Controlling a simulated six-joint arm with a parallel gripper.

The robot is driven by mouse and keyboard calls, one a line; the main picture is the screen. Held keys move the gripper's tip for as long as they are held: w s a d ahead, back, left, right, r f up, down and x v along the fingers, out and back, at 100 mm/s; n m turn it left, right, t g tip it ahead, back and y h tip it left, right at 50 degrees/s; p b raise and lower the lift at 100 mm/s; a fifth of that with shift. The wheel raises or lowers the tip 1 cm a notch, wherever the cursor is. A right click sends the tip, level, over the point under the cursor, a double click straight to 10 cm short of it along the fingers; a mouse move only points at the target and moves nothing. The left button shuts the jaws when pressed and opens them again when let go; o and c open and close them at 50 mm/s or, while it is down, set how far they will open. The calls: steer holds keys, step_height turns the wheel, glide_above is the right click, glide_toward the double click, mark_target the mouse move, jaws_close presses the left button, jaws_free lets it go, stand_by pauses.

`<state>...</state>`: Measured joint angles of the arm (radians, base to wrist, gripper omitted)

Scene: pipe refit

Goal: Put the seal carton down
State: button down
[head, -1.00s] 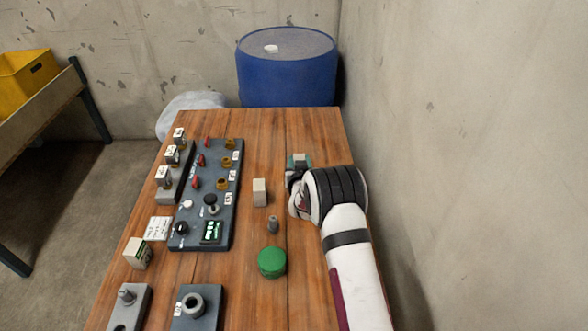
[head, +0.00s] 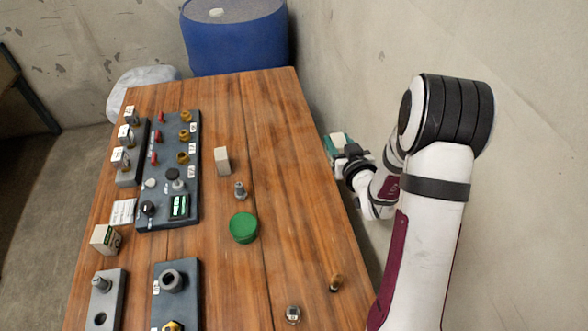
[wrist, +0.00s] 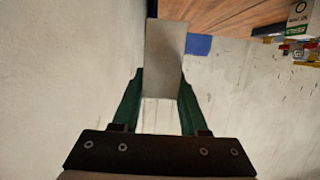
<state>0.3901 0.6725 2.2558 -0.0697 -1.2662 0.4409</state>
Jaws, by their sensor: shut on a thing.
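My gripper (head: 338,143) has green fingers and shows in the head view just off the right edge of the table, beside the wall. In the wrist view my gripper (wrist: 160,95) is shut on a plain grey-beige box, taken as the seal carton (wrist: 165,55). The carton extends beyond the fingertips, and no label shows on the face in view. In the head view the held carton cannot be made out clearly. The wooden table (head: 290,210) lies left of my gripper.
A plain pale block (head: 222,160), a grey fitting (head: 240,190) and a green round cap (head: 243,228) stand mid-table. A dark valve panel (head: 155,190) and a labelled carton (head: 105,239) are on the left. A blue drum (head: 235,45) stands behind. The table's right-hand strip is mostly clear.

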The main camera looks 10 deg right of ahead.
steer(key=shift+w+a+f, duration=0.95)
steer(key=shift+a+f, duration=0.65)
steer(key=shift+f, duration=0.2)
steer(key=shift+w+a+f, duration=1)
steer(key=shift+a+f, duration=0.55)
steer(key=shift+f, duration=0.25)
steer(key=shift+w+a+f, duration=0.95)
steer(key=shift+a+f, duration=0.65)
steer(key=shift+f, duration=0.2)
steer(key=shift+f, duration=0.1)
steer(key=shift+c, duration=2.2)
jaws_free()
